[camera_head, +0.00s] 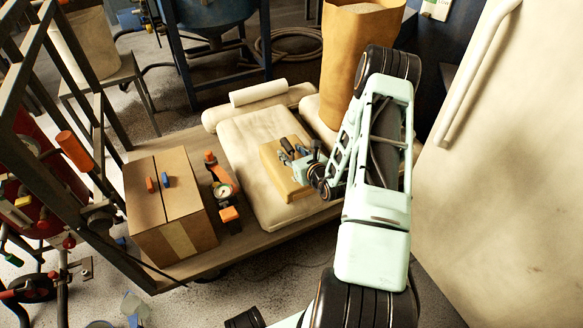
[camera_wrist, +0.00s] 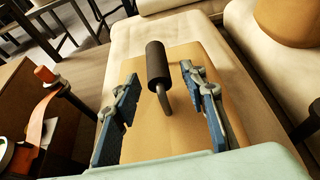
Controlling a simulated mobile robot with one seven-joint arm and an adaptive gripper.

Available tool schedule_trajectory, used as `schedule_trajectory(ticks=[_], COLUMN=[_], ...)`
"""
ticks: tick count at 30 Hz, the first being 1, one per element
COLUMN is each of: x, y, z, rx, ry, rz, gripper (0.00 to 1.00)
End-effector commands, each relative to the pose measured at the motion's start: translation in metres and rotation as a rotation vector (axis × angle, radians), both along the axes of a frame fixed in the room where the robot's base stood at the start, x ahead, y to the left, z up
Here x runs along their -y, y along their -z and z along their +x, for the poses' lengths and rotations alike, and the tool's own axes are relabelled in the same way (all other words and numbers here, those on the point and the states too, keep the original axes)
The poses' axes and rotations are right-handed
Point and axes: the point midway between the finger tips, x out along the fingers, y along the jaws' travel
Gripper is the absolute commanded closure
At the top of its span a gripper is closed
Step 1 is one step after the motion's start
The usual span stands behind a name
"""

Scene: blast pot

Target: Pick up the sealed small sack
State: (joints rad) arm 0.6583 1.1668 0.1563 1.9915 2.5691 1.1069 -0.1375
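A small tan sack (camera_head: 285,181), block-shaped, lies on a large cream sack (camera_head: 246,150) on the low wooden platform. In the wrist view the small sack (camera_wrist: 165,142) fills the space below and between my fingers. A dark cylinder on a thin stem (camera_wrist: 157,64) stands up from its top between the fingers. My gripper (camera_head: 294,153) is over the small sack, reaching in from the right. In the wrist view my gripper (camera_wrist: 160,80) is open, with its blue-grey fingers apart on either side of the stem. Whether the fingers touch the small sack I cannot tell.
A cardboard box (camera_head: 170,212) and a gauge with orange fittings (camera_head: 222,188) stand left on the platform (camera_head: 255,243). A tall brown paper bag (camera_head: 355,45) stands behind my arm. A white roll (camera_head: 258,92) lies behind. A large pale panel with a handle (camera_head: 515,170) is right.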

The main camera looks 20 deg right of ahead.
Motion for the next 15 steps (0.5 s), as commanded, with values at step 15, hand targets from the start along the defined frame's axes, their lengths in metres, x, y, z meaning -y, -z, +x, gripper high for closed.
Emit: schedule_trajectory(ticks=[15], x=[0.0001], y=[0.0000], z=[-0.0004], rx=[0.000], ry=[0.000], rz=[0.000], gripper=[1.00])
